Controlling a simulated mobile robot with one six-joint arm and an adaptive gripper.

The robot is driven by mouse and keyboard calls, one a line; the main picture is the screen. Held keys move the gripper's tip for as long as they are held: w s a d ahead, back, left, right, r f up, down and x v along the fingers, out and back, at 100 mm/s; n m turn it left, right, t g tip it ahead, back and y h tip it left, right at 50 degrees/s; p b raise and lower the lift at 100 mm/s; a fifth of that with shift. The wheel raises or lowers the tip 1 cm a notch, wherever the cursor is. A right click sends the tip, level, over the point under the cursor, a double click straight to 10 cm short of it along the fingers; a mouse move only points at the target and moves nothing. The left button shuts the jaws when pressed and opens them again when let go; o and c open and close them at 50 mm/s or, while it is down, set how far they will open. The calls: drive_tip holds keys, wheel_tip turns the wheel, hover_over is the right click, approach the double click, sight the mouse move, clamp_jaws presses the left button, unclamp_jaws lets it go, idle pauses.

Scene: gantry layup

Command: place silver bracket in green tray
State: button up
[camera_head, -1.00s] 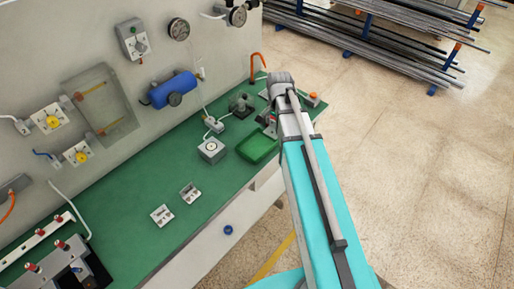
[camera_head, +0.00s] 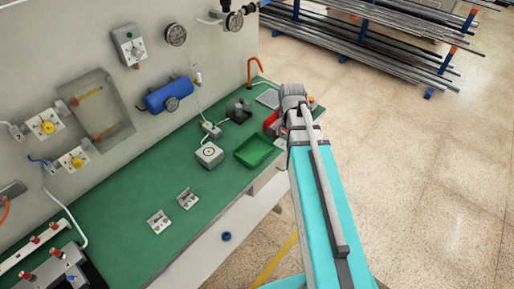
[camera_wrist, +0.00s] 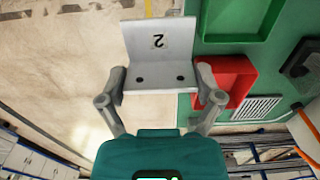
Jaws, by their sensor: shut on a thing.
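In the wrist view, a silver L-shaped bracket (camera_wrist: 160,50) marked "2", with two dark holes, sits between the fingers of my gripper (camera_wrist: 161,78). The gripper is shut on it and holds it off to the side of the bench edge, over the floor as seen from the wrist. The green tray (camera_head: 257,152) is empty on the green bench in the head view; it also shows at the upper right of the wrist view (camera_wrist: 208,38). In the head view my arm hides the gripper and held bracket.
A red bin (camera_wrist: 232,72) adjoins the green tray. Two other silver brackets (camera_head: 158,221) (camera_head: 187,198) lie on the bench (camera_head: 215,190). A grey box (camera_head: 209,154) and a dark fixture (camera_head: 239,112) stand near the tray. A panel with gauges rises behind.

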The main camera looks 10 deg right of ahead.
sight(257, 150)
drive_tip(key=w+a+f+b, duration=0.3)
drive_tip(key=w, duration=0.1)
drive_tip(key=w+a+f+b, duration=0.4)
drive_tip(key=shift+a+f, duration=0.15)
drive_tip(key=shift+f, duration=0.15)
drive_tip(key=shift+w+a+f+b, duration=0.35)
drive_tip(key=shift+w+f+b, duration=0.05)
drive_tip(key=shift+f+b, duration=0.15)
drive_tip(key=shift+w+a+f+b, duration=0.25)
drive_tip(key=shift+f+b, duration=0.1)
drive_tip(key=shift+b, duration=0.1)
drive_tip(key=shift+w+f+b, duration=0.1)
drive_tip(key=shift+f+b, duration=1.45)
drive_tip(key=shift+f, duration=0.05)
drive_tip(key=shift+f, duration=0.15)
